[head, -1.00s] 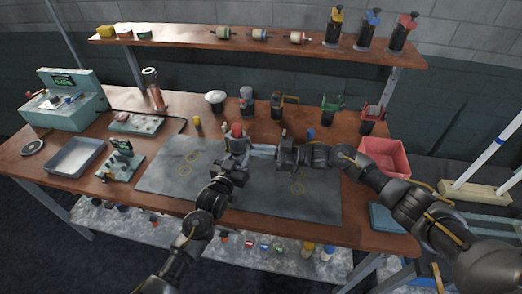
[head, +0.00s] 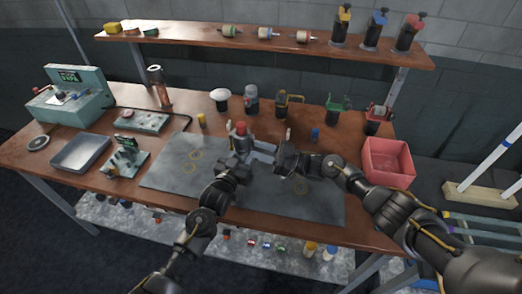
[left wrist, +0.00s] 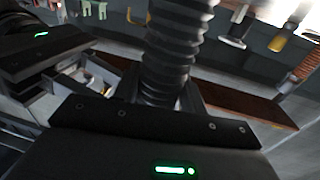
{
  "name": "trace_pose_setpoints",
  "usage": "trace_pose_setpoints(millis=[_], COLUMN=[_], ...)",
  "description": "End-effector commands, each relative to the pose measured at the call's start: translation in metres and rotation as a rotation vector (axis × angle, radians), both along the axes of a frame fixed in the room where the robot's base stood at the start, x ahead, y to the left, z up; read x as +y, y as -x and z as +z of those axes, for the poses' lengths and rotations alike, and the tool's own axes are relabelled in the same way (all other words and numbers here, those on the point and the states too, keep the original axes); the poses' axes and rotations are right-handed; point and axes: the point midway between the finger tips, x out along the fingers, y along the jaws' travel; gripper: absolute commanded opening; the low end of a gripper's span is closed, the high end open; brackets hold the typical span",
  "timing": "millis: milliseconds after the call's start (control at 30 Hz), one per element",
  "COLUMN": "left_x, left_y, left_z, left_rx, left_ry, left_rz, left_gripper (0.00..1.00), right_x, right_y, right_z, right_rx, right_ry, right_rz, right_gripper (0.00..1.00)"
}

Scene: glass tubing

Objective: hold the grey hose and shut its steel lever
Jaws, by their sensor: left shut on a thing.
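The grey ribbed hose (left wrist: 168,62) rises from between my left gripper's jaws in the left wrist view. In the head view my left gripper (head: 238,172) is shut on it, just below a red-topped piece (head: 240,129) over the dark mat. A pale metal bar (head: 264,149), which may be the steel lever, lies between the hose and my right gripper (head: 279,157). My right gripper is close beside the hose, on its right. Its fingers are too small and dark to tell whether they are open or touch the bar.
The dark mat (head: 170,176) is mostly clear. Behind it stand a white-topped jar (head: 220,98) and several dark holders. A metal tray (head: 80,154) and a teal machine (head: 72,96) are at left.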

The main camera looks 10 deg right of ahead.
Motion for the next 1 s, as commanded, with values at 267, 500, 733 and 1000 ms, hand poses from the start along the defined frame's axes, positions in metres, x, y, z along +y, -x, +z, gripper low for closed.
trace_pose_setpoints(millis=[267,500,733,1000], left_x=[-0.001,0.000,-0.001,-0.001], left_y=[0.000,0.000,0.000,0.000], left_z=[-0.001,-0.001,-0.001,-0.001], left_rx=[0.001,0.002,0.002,0.002], left_ry=[0.000,0.000,0.000,-0.001], left_rz=[-0.001,-0.001,-0.001,-0.001], left_gripper=[0.08,0.08,0.08,0.08], right_x=[-0.008,-0.053,-0.098,-0.125], right_y=[0.002,0.014,0.027,0.034], right_z=[-0.003,-0.005,-0.004,-0.004], right_rx=[0.001,0.000,0.001,0.000], right_ry=[0.002,0.002,0.002,0.000], right_rz=[-0.001,-0.002,-0.001,0.000], right_gripper=[0.33,0.33,0.33,0.33])
